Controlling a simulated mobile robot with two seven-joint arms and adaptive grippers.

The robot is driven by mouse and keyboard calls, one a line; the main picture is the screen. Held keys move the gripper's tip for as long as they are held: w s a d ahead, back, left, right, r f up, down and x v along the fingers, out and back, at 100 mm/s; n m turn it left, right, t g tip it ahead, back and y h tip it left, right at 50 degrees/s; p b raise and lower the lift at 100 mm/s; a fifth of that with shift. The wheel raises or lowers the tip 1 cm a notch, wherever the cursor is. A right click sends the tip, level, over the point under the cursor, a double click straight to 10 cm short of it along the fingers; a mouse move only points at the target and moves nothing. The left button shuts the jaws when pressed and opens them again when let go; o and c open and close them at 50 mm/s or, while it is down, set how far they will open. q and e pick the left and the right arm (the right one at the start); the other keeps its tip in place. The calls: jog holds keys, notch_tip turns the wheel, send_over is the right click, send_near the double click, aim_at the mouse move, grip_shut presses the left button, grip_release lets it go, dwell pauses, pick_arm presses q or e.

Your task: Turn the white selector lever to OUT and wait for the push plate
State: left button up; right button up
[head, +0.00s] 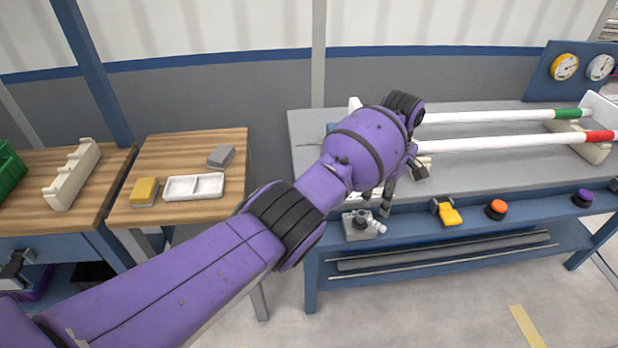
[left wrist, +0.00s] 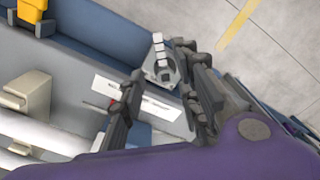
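The selector is a grey block (head: 355,225) on the front of the long bench. Its white lever (head: 376,226) points to the right in the head view. In the left wrist view the white lever (left wrist: 160,45) points toward the top, away from its grey base (left wrist: 162,72). I can read no OUT mark. My left gripper (head: 377,203) is just above the selector, fingers pointing down. In the left wrist view my left gripper (left wrist: 161,66) is open and empty, with the selector showing between and beyond its fingertips. I cannot make out the push plate for certain. My right gripper is out of view.
Two white pipes, one with a green band (head: 567,114) and one with a red band (head: 601,136), lie along the bench (head: 470,166). A yellow control (head: 450,214), an orange button (head: 496,208) and a purple button (head: 583,197) line its front. A wooden table (head: 180,143) stands left.

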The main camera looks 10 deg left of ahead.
pick_arm(q)
notch_tip(320, 180, up, 4)
dwell(0.6)
